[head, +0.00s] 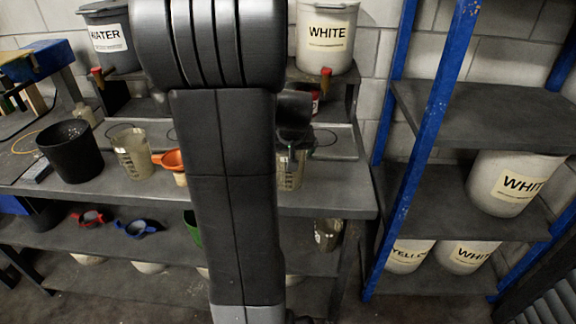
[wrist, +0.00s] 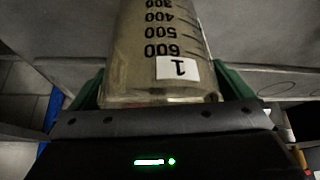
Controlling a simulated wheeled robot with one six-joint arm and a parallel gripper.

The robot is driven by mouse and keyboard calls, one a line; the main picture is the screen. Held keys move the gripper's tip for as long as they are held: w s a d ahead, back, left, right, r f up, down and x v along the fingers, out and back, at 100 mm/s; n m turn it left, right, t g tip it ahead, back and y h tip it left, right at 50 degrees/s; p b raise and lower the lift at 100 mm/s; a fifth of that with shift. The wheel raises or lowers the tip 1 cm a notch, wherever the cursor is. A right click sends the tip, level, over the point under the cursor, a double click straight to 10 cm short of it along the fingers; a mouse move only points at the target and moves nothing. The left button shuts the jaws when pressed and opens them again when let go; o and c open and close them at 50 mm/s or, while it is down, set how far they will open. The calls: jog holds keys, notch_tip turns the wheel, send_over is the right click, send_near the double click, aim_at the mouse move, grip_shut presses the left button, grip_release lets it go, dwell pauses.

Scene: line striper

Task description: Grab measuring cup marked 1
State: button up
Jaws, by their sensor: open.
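The measuring cup marked 1 (wrist: 160,45) fills the upper middle of the wrist view. It is clear and tan-tinted, with black printed numbers and a white label with a 1, both upside down there. My gripper (wrist: 162,84) is open, with one green finger on each side of the cup's base. I cannot tell whether the fingers touch it. In the head view a measuring cup (head: 290,172) stands on the bench just right of my arm, under my dark wrist (head: 294,112). My arm hides part of the bench.
A WHITE bucket (head: 326,38) is behind. A blue-post shelf (head: 440,110) is at right. A metal cup (head: 327,235) sits on the lower shelf.

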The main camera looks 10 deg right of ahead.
jog(key=shift+w+f, duration=0.15)
jog(key=shift+f, duration=0.05)
jog(key=c, duration=0.8)
jog(key=shift+r, duration=0.1)
